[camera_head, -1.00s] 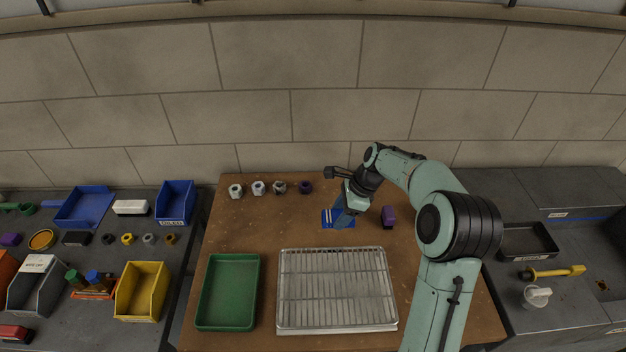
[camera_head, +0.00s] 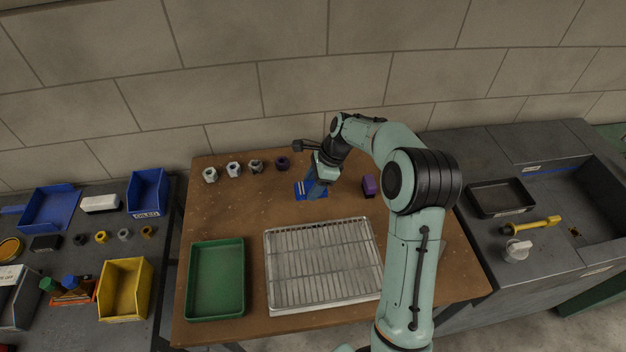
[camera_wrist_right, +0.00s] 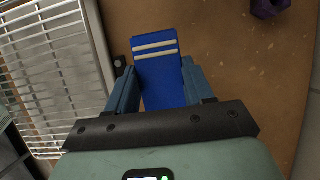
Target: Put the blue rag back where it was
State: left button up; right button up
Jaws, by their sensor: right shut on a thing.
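The blue rag (camera_head: 300,190), with pale stripes, is on the brown wooden table (camera_head: 215,222) behind the wire rack. My right gripper (camera_head: 315,190) points down at it. In the right wrist view the rag (camera_wrist_right: 156,50) lies between the two fingers of the right gripper (camera_wrist_right: 158,80), which is shut on it. Whether the rag touches the table or is slightly lifted, I cannot tell. My left gripper is not in view.
The wire rack (camera_head: 320,262) and a green tray (camera_head: 217,280) fill the table's front. Several nuts (camera_head: 233,169) line the back left. A purple block (camera_head: 369,186) stands right of the rag. Side benches hold a yellow bin (camera_head: 127,288) and a black tray (camera_head: 500,198).

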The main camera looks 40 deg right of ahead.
aim_at(313, 205)
notch_tip(313, 205, down, 4)
jog(key=shift+s+r+b, duration=0.15)
jog(key=shift+r+b, duration=0.1)
jog(key=shift+b, duration=0.1)
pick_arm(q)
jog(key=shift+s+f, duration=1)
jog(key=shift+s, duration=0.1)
pick_arm(e)
jog(key=shift+f, duration=0.9)
pick_arm(q)
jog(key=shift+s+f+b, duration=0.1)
jog(key=shift+b, duration=0.2)
pick_arm(e)
jog(key=shift+f, duration=0.4)
jog(key=o, duration=1)
jog(key=o, duration=0.5)
jog(key=shift+o, duration=0.2)
